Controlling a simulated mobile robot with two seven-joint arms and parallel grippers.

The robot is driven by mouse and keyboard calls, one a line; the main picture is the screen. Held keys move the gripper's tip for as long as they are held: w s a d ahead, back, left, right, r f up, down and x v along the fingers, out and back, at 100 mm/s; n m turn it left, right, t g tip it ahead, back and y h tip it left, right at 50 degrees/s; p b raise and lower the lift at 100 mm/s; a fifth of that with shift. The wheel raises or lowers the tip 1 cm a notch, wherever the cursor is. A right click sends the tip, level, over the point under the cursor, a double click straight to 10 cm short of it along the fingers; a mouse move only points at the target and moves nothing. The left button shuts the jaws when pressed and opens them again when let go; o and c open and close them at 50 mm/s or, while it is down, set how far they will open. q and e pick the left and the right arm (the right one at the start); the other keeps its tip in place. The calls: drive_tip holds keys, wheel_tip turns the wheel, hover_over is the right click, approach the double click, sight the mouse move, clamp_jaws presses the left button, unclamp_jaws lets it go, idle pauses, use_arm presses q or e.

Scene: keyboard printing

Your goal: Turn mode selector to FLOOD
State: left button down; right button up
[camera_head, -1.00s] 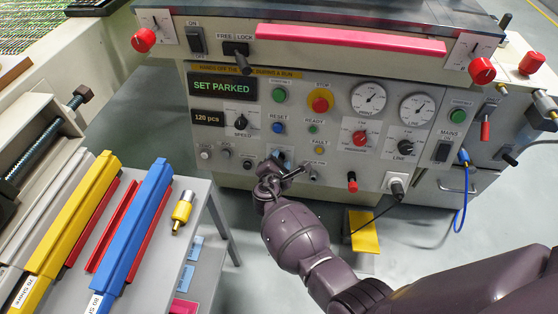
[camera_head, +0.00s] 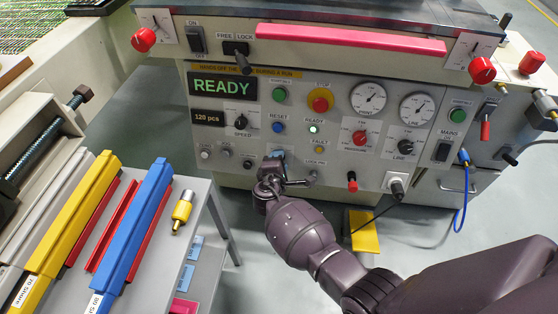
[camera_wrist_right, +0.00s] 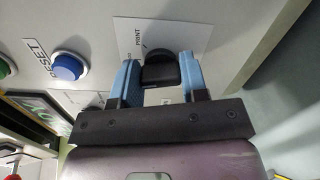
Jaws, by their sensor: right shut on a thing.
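The mode selector is a black knob (camera_wrist_right: 159,68) on a white plate in the right wrist view. The word PRINT shows beside it; the other position labels, FLOOD among them, are hidden or unreadable. My right gripper (camera_wrist_right: 160,82) is shut on this knob, one blue fingertip on each side. In the head view my right gripper (camera_head: 272,172) is at the lower middle of the control panel and hides most of the selector. My left gripper is not in view.
The display (camera_head: 222,86) reads READY and the green READY lamp (camera_head: 313,128) is lit. The blue RESET button (camera_head: 278,127) is just above the gripper. A grey table (camera_head: 190,225) with yellow, blue and red bars stands at the left.

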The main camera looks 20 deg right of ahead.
drive_tip(key=shift+m, duration=0.9)
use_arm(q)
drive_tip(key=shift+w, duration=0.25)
use_arm(e)
drive_tip(key=shift+m, duration=0.4)
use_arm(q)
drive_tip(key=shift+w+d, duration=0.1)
use_arm(e)
drive_tip(key=shift+d, duration=0.1)
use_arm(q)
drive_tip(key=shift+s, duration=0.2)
use_arm(e)
drive_tip(key=o, duration=0.9)
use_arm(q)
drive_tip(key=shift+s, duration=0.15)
